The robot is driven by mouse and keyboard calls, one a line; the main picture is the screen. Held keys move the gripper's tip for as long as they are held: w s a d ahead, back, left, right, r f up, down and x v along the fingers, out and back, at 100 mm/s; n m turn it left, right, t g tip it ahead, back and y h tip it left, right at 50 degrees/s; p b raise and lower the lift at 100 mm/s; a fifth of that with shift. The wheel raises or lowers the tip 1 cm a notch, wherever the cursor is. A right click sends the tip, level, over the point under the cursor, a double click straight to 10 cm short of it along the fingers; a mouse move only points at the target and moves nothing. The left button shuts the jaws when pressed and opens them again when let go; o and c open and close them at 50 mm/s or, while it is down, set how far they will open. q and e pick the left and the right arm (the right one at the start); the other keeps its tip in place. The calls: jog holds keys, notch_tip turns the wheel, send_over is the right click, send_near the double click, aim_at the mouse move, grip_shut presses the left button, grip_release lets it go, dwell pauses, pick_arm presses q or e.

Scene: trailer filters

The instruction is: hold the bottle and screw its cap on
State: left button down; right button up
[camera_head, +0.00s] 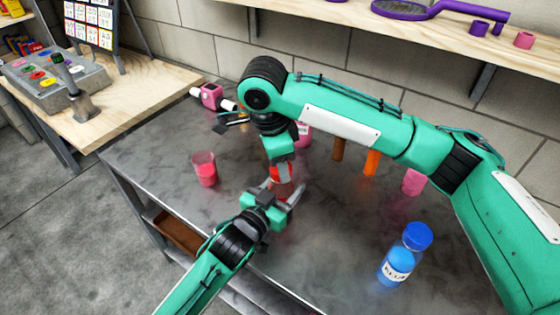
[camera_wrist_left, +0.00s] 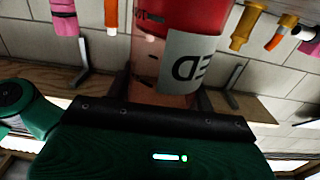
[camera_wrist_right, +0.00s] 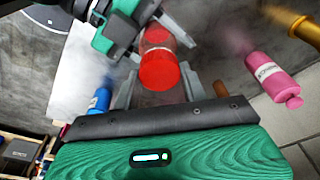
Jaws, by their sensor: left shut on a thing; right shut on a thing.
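My left gripper (camera_head: 278,198) is shut on the red bottle and holds it roughly upright above the grey table. In the left wrist view the bottle (camera_wrist_left: 165,65) shows red contents and a white label reading "ED", upside down. My right gripper (camera_head: 281,166) reaches down from above and is shut on the red cap (camera_wrist_right: 158,70) at the bottle's top. In the head view the cap and bottle are mostly covered by the grippers. The cap lines up with the bottle; I cannot tell how far it is threaded on.
On the grey table (camera_head: 330,225) stand a glass with pink-red contents (camera_head: 205,170), a blue bottle with a blue cap (camera_head: 400,262), a pink bottle (camera_head: 303,134), an orange piece (camera_head: 371,163), a pink cylinder (camera_head: 413,182) and a pink device (camera_head: 211,96). A wooden shelf (camera_head: 440,35) runs along the wall.

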jog(key=m, duration=0.4)
jog(key=shift+w+g, duration=0.15)
jog(key=shift+g, duration=0.15)
jog(key=o, duration=0.9)
jog(key=shift+o, duration=0.3)
jog(key=shift+c, duration=0.5)
